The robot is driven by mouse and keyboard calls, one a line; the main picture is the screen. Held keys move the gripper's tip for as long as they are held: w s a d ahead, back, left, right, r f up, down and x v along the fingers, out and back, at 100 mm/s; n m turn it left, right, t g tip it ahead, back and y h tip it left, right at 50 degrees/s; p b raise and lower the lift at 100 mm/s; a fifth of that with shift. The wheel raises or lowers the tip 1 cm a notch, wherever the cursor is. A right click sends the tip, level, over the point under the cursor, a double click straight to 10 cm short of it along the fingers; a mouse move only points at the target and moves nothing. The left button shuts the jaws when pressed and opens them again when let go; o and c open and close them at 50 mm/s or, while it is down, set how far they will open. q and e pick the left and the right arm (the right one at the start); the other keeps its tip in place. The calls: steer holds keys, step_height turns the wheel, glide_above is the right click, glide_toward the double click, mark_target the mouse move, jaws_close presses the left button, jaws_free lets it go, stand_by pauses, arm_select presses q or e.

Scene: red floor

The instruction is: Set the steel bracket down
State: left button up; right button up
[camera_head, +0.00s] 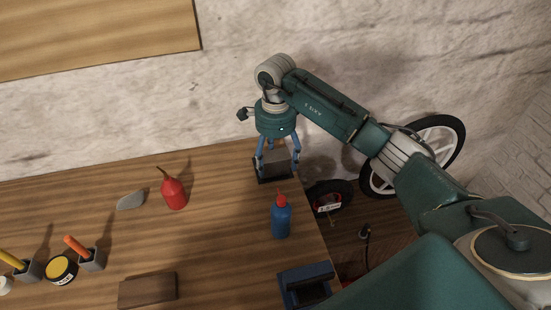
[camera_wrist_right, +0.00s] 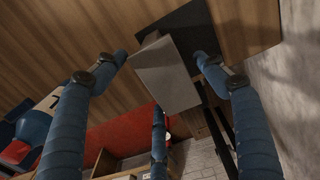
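The steel bracket (camera_wrist_right: 166,76) is a grey, angular piece in the middle of the right wrist view. In the head view it sits among the fingers of my right gripper (camera_head: 278,163), at the table's back right corner. Its lower part is partly hidden there. A dark flat patch (camera_wrist_right: 182,22) shows beside it in the wrist view. The blue fingers of my right gripper (camera_wrist_right: 160,62) stand spread around the bracket, with a gap visible at the right finger. Whether another finger touches it is hard to tell. My left gripper is not in view.
On the wooden table (camera_head: 225,235) stand a blue bottle (camera_head: 281,218), a red oil can (camera_head: 173,192), a grey piece (camera_head: 131,200) and a brown block (camera_head: 147,290). A blue box (camera_head: 306,285) is near the right edge. A wheel (camera_head: 435,140) is beyond that edge.

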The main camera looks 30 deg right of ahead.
steer(key=shift+r, duration=0.25)
steer(key=shift+w+r, duration=0.1)
steer(key=shift+r, duration=0.2)
step_height(320, 180, up, 11)
steer(key=b, duration=0.2)
steer(key=shift+r, duration=0.15)
